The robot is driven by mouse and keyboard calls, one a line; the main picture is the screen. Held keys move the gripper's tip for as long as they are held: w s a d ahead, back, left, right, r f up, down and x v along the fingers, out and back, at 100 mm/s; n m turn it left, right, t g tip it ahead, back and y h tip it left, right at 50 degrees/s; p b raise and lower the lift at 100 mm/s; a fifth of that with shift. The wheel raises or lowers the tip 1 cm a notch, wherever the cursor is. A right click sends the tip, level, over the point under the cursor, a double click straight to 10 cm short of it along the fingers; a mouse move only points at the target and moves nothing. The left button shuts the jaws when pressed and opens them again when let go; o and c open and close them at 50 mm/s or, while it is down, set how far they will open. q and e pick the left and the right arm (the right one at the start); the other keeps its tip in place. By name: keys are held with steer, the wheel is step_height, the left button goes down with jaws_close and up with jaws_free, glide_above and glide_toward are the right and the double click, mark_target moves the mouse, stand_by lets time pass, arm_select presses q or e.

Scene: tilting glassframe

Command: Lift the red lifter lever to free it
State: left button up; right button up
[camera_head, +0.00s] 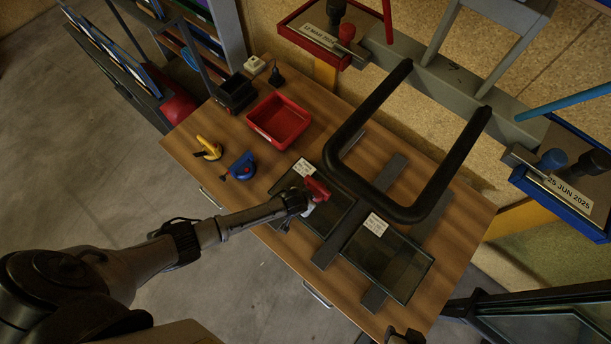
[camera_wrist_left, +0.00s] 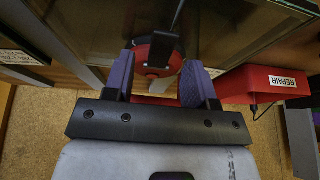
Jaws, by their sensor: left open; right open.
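The red lifter (camera_head: 317,188) sits on the left glass pane (camera_head: 331,213) on the wooden table. It also shows in the left wrist view (camera_wrist_left: 152,71) as a red round body with a dark part, perhaps the lever, across it. My left gripper (camera_head: 302,200) is at the lifter. In the left wrist view its two purple fingers (camera_wrist_left: 157,82) are open, one on each side of the red body; I cannot tell whether they touch it. My right gripper (camera_head: 405,337) is at the bottom edge of the head view, mostly cut off.
A yellow lifter (camera_head: 209,149) and a blue lifter (camera_head: 240,167) stand on the table's left part. A red bin (camera_head: 278,122) is behind them; a REPAIR label (camera_wrist_left: 283,82) shows in the wrist view. A black padded frame (camera_head: 405,213) rises over the panes' far side.

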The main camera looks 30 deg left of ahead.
arm_select(q)
steer(key=shift+w+f, duration=0.3)
steer(key=shift+f, duration=0.35)
steer(key=shift+r, duration=0.1)
steer(key=c, duration=0.9)
